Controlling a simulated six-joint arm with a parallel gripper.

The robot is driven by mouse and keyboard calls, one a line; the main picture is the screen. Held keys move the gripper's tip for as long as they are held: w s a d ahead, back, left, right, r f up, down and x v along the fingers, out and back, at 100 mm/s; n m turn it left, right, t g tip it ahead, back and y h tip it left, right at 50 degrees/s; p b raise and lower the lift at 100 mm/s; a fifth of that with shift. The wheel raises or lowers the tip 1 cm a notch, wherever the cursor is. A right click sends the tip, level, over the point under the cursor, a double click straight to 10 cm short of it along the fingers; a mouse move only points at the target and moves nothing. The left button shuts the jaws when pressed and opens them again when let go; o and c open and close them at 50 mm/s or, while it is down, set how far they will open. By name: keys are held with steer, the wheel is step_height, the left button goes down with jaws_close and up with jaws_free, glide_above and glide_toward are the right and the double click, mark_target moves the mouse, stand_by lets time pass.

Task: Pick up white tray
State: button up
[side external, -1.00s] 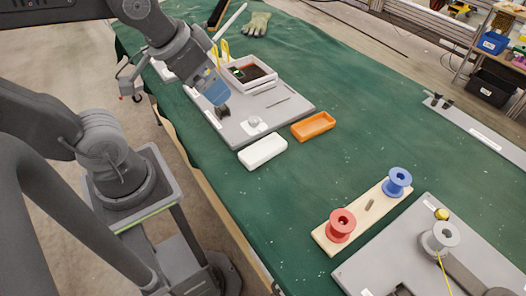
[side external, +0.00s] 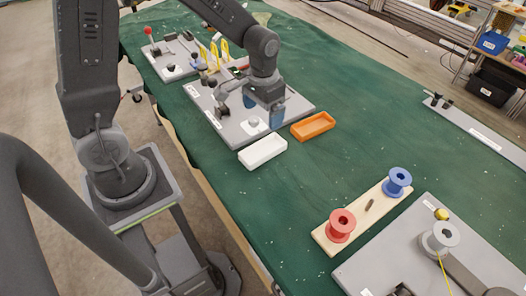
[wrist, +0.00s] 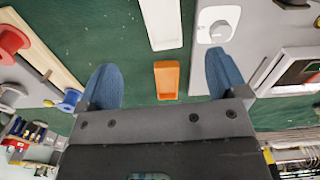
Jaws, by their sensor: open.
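The white tray (side external: 262,151) is a small rectangular tray on the green cloth, at the near edge of a grey board. The white tray also shows in the wrist view (wrist: 161,22), at the top and cut off by the frame edge. My gripper (side external: 277,116) is above the grey board, up and to the right of the white tray, apart from it. In the wrist view my gripper (wrist: 164,82) has its two blue fingers wide apart with nothing between them held. An orange tray (side external: 313,126) lies to the right of the white one.
The grey board (side external: 228,128) carries a white round knob and a framed box. A wooden strip (side external: 368,208) holds a red spool (side external: 341,226) and a blue spool (side external: 397,182). Another grey board (side external: 400,250) with a grey spool is at the lower right. Green cloth between is clear.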

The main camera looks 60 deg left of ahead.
glide_above(263, 153)
step_height(263, 153, down, 8)
steer(key=shift+s+d+f, duration=0.1)
steer(key=shift+f, duration=0.05)
step_height(263, 153, down, 5)
stand_by(0.3)
steer(key=c, duration=1)
